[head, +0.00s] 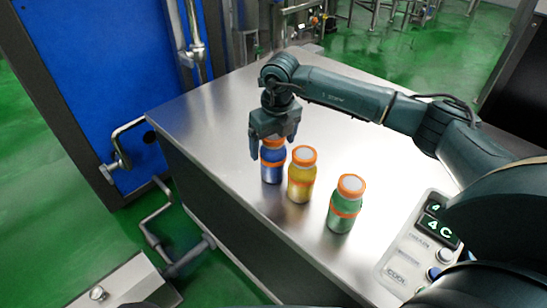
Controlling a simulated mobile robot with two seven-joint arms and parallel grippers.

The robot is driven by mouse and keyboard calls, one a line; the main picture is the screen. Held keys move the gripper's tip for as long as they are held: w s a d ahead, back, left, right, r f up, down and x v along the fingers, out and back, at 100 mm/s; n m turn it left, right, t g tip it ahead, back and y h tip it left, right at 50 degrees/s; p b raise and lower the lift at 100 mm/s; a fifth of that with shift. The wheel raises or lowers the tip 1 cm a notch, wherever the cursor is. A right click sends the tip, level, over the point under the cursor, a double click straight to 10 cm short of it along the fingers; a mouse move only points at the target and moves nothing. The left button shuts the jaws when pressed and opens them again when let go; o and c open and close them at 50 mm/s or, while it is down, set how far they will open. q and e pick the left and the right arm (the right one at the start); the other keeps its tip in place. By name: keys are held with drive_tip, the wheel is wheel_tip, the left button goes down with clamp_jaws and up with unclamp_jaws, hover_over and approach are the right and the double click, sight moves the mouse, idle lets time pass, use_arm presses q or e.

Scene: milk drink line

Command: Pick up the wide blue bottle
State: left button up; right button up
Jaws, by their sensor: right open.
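The wide blue bottle (272,168) stands upright on the steel table, with an orange cap and an orange band. My right gripper (273,146) is directly above it, pointing down and open. Its fingers are around or just in front of the cap, and the gripper hides part of the bottle's top. I cannot tell whether the fingers touch it. My left gripper does not show in the head view.
A yellow bottle (301,178) stands close to the right of the blue one, and a green bottle (343,208) stands farther right. A control panel (421,245) is at the right front of the steel table (200,118). The tabletop behind the bottles is clear.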

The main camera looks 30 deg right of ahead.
drive_tip(key=shift+w+f, duration=0.1)
drive_tip(key=shift+f, duration=0.6)
drive_tip(key=shift+c, duration=0.5)
drive_tip(key=c, duration=1.2)
drive_tip(key=shift+c, duration=0.2)
drive_tip(key=shift+r, duration=0.1)
